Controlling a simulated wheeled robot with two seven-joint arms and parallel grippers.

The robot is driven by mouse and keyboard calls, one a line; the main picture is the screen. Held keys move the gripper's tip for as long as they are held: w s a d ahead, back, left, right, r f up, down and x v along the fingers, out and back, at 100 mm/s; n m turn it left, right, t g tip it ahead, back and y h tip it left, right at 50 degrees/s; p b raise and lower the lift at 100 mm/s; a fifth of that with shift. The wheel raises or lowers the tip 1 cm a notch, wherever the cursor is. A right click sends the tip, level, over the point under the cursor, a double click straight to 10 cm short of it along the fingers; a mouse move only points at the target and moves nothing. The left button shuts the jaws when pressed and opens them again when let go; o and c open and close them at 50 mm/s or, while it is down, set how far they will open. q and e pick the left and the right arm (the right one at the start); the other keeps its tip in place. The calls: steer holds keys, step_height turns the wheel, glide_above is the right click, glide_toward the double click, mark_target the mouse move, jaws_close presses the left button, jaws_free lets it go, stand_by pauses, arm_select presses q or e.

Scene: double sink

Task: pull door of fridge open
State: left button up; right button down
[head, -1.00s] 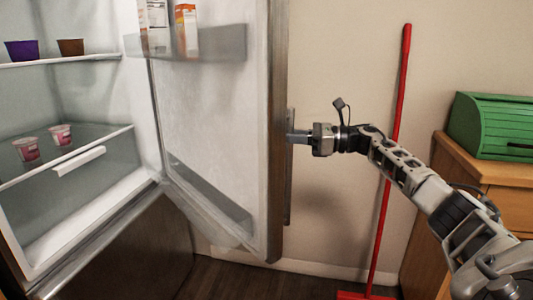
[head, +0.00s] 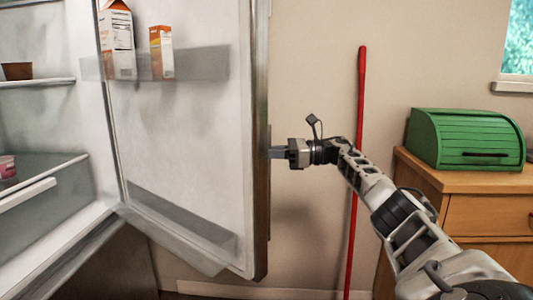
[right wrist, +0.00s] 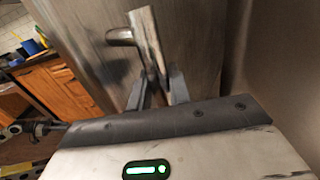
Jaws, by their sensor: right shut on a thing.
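The fridge door (head: 185,120) stands wide open in the head view, its white inner side and shelves facing me. My right gripper (head: 276,153) is at the door's free edge, reaching to the outer side. In the right wrist view the metal handle (right wrist: 147,40) on the outer face of the door runs down between the fingers of my right gripper (right wrist: 157,88), which is shut on it. In the head view the handle is mostly hidden behind the door edge. My left gripper is not in view.
The fridge interior (head: 40,120) shows at left with shelves and cups. Cartons (head: 117,42) stand in the door shelf. A red pole (head: 358,150) leans by the wall behind my right arm. A green bread box (head: 466,138) sits on a wooden cabinet (head: 480,205) at right.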

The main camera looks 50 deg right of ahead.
steer(key=c, duration=1.3)
jaws_free()
steer(key=shift+w+a, duration=0.1)
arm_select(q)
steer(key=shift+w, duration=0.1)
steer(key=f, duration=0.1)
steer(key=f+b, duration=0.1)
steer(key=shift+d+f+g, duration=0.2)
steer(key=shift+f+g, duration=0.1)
arm_select(e)
steer(key=v, duration=1.2)
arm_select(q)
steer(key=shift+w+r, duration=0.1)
